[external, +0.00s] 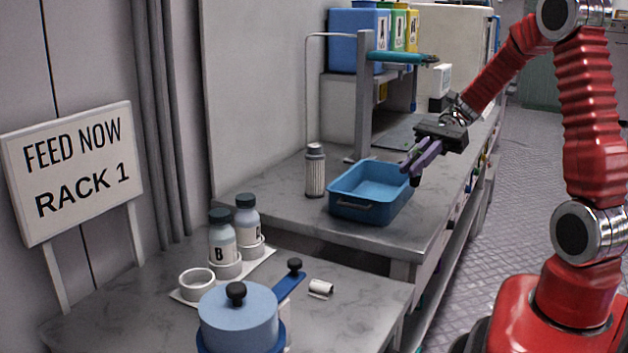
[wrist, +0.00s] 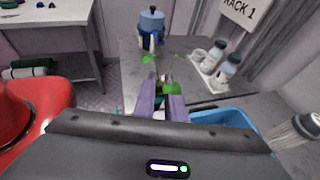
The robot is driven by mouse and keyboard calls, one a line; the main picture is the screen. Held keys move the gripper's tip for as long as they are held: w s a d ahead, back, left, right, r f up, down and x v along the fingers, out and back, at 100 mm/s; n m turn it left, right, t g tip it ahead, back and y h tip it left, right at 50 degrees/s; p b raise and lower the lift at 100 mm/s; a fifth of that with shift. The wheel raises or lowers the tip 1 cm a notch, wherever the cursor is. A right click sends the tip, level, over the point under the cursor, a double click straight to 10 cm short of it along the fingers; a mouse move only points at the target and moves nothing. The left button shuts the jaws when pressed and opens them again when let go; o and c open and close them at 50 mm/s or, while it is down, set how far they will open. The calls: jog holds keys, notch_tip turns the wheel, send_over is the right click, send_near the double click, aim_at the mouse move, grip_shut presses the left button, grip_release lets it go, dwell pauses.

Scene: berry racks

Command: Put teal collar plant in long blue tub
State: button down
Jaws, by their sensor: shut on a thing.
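The long blue tub (external: 368,207) stands on the grey bench and looks empty in the external view. Its rim also shows in the wrist view (wrist: 238,115), right of my fingers and partly hidden by my gripper body. My gripper (external: 412,168) has purple fingers and is beside and above the tub's right rim. In the wrist view my gripper (wrist: 162,104) is shut on the teal collar plant (wrist: 170,88). Its green leaves and thin stems stick out past the fingertips, with a little teal between the fingers. In the external view I cannot make out the plant.
A grey-capped canister (external: 315,172) stands left of the tub. A post with a teal arm (external: 400,58) rises behind it. The nearer table holds bottles (external: 222,242), a white ring (external: 197,283) and a blue lidded pot (external: 238,320). A sign (external: 78,170) reads "FEED NOW RACK 1".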

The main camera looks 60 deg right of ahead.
jog(key=shift+s+a+f+g, duration=0.1)
jog(key=shift+s+f+g, duration=0.2)
jog(key=shift+f, duration=0.1)
jog(key=s+d+f+n+g+h, duration=0.65)
jog(key=s+f+n+g, duration=0.2)
jog(key=n+g, duration=0.65)
jog(key=w+d+r+n+g+h, duration=0.1)
jog(key=w+d+n+h, duration=0.2)
jog(key=d+n+h, duration=0.75)
jog(key=w+d+r+n+t+h, duration=0.1)
jog(key=w+r+n+t+h, duration=0.1)
jog(key=w+n+h, duration=0.1)
jog(key=w+d+r+n+t+h, duration=0.1)
jog(key=w+r+n+t+h, duration=0.1)
jog(key=w, duration=0.3)
jog(key=w+d+r+n+t+h, duration=0.2)
jog(key=w+n+t+h, duration=0.2)
jog(key=n, duration=0.1)
jog(key=shift+r, duration=0.3)
jog(key=w+a+r+n+t, duration=0.1)
jog(key=w+r+n+t, duration=0.35)
jog(key=w, duration=0.35)
jog(key=shift+m+t+h, duration=0.3)
jog(key=shift+t+h, duration=0.1)
jog(key=shift+t, duration=0.05)
jog(key=shift+s+a+f, duration=0.1)
jog(key=shift+s+f, duration=0.05)
jog(key=shift+f, duration=1.25)
jog(key=shift+s+f, duration=0.1)
jog(key=shift+f, duration=1.25)
